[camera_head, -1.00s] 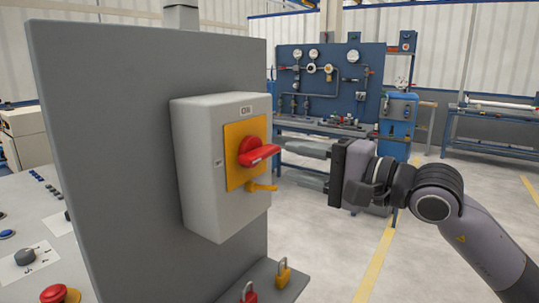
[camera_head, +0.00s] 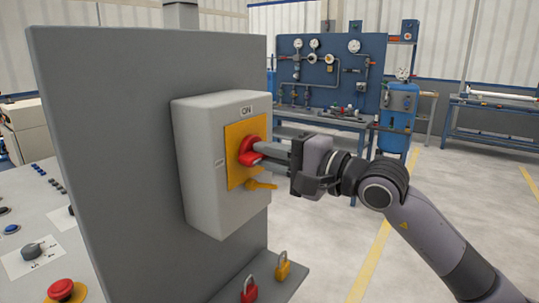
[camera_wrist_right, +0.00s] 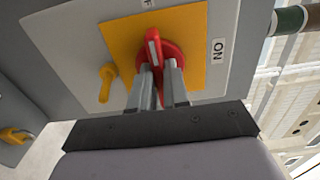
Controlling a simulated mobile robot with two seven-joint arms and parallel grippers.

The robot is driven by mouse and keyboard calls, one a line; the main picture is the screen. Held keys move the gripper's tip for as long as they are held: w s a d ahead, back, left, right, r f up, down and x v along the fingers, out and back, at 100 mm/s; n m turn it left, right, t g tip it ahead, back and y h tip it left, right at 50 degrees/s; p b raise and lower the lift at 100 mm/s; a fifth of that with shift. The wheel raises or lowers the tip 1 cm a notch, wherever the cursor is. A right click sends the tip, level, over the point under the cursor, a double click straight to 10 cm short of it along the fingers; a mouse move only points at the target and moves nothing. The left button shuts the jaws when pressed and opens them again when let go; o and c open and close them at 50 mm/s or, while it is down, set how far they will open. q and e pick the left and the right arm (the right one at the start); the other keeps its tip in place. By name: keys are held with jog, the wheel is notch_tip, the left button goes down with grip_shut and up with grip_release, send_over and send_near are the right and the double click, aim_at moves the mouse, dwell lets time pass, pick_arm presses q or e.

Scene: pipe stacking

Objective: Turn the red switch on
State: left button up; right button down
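The red switch (camera_head: 249,157) is a rotary handle on a yellow plate (camera_head: 237,133) on the front of a grey box (camera_head: 203,180). An ON label (camera_head: 246,111) is above it. The handle lies roughly sideways, not pointing at ON. My right gripper (camera_head: 262,151) reaches in from the right. In the right wrist view the red switch (camera_wrist_right: 154,45) handle lies between the two close-set fingers (camera_wrist_right: 160,72), which appear closed on it. The fingers hide part of the handle in the head view. My left gripper is not in view.
A yellow lever (camera_head: 262,185) sits just below the switch. A grey panel (camera_head: 110,120) stands behind the box. A red padlock (camera_head: 249,290) and a yellow padlock (camera_head: 282,266) are on the ledge below. Open floor lies to the right.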

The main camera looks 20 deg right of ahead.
dwell(0.4)
jog(key=m+b, duration=0.2)
jog(key=m, duration=0.1)
jog(key=shift+m+b, duration=0.3)
jog(key=m+b, duration=0.1)
jog(key=m, duration=0.3)
jog(key=shift+m, duration=0.3)
jog(key=m+b, duration=0.1)
jog(key=m, duration=0.3)
jog(key=shift+m, duration=0.3)
jog(key=m, duration=0.5)
jog(key=shift+r+p, duration=0.1)
jog(key=shift+p, duration=0.25)
jog(key=c, duration=1.1)
grip_release()
